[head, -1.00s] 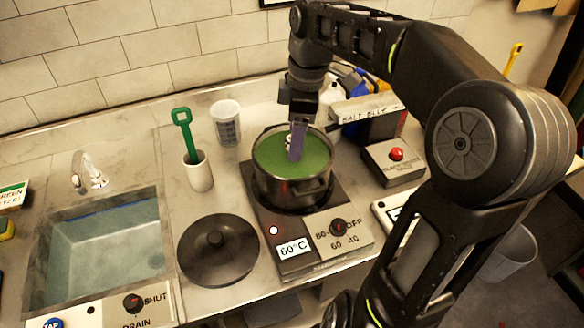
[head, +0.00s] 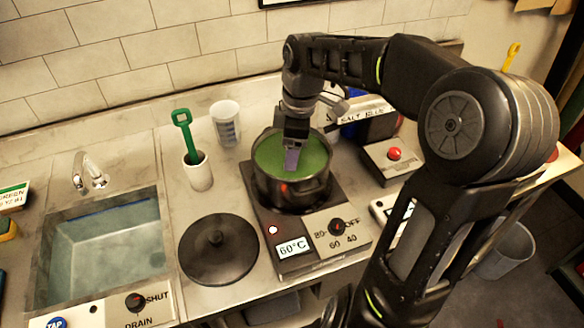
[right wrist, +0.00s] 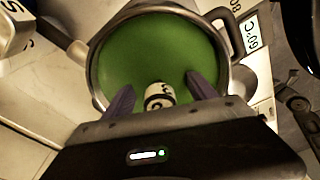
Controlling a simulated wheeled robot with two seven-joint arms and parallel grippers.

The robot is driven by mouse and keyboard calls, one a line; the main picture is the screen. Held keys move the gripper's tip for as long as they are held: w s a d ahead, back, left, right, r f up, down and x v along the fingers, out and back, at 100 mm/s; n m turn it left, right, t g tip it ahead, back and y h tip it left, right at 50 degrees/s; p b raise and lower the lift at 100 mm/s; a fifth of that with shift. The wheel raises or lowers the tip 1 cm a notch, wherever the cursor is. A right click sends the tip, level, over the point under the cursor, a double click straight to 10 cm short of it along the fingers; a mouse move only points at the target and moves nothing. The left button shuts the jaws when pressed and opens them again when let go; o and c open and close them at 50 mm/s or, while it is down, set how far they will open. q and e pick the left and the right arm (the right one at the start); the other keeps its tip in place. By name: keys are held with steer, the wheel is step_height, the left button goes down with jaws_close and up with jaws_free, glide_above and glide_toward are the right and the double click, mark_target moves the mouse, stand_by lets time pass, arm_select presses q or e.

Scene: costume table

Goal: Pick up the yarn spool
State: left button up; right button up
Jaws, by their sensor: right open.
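In the right wrist view a small pale spool with dark markings (right wrist: 159,96), which looks like the yarn spool, shows against green liquid in the pot (right wrist: 95,75). My right gripper (right wrist: 160,92) is open, with its two purple fingers on either side of the spool and apart from it. In the head view my right gripper (head: 292,160) points down into the pot (head: 290,192), over the green liquid (head: 268,156). The spool is hidden there behind the gripper. How deep it sits in the liquid is unclear. My left gripper is not in view.
The pot stands on a hot plate (head: 328,228) reading 60°C. A dark lid (head: 218,250) lies to its left. A white cup with a green tool (head: 198,172), a measuring beaker (head: 226,124) and a box with a red button (head: 394,160) stand nearby. A sink (head: 105,255) is at left.

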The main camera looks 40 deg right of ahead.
stand_by(0.4)
jaws_close()
stand_by(0.5)
stand_by(0.4)
